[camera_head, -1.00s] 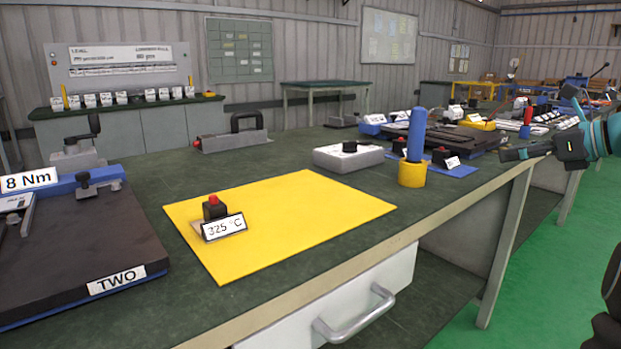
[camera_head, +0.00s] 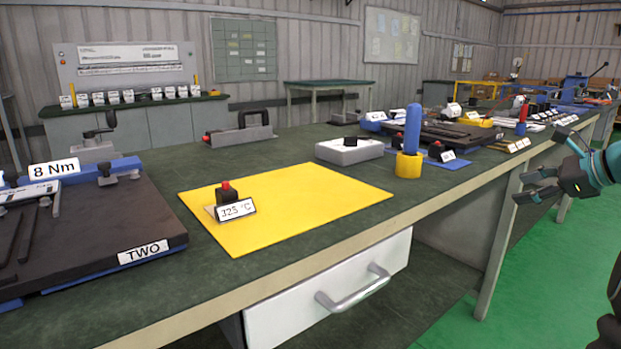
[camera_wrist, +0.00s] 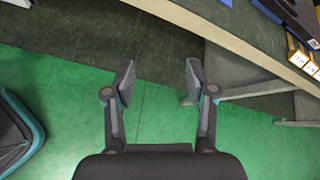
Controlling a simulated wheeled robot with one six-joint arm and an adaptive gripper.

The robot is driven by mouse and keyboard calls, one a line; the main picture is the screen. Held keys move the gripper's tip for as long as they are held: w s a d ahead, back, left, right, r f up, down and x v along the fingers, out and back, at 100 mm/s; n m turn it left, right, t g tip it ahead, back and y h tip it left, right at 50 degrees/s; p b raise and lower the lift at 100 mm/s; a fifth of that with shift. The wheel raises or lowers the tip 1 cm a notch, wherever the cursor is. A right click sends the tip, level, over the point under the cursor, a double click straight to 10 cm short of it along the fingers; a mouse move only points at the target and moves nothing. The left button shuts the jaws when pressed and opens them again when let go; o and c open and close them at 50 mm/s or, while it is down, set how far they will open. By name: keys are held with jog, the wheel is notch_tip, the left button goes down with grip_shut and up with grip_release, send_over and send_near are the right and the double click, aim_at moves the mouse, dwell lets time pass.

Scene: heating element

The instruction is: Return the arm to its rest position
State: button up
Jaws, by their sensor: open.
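My gripper (camera_head: 530,184) is at the right of the head view, clear of the bench's front edge and over the green floor. Its two fingers are apart with nothing between them. The wrist view also shows my gripper (camera_wrist: 160,82) open and empty above the floor. Part of my arm shows at the right edge of the head view; the rest of it is out of frame.
The green-topped bench (camera_head: 310,262) runs along my left side, with a drawer handle (camera_head: 352,288) sticking out in front. A yellow mat (camera_head: 320,205), a blue-handled tool in a yellow holder (camera_head: 410,165) and blue-edged trays stand on it. Green floor (camera_head: 540,270) lies open at right.

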jog(key=s+a+f+n+g+h, duration=0.4)
jog(key=s+a+f+n, duration=0.55)
jog(key=f, duration=0.35)
jog(key=s+a+f+n+h, duration=0.1)
jog(key=s+a+f+n, duration=0.2)
jog(key=s+a+n, duration=0.4)
jog(key=s+a+f+n, duration=0.3)
jog(key=s+a+n, duration=0.4)
jog(key=s+a, duration=0.5)
jog(key=shift+s+a+h, duration=0.3)
jog(key=shift+h, duration=0.1)
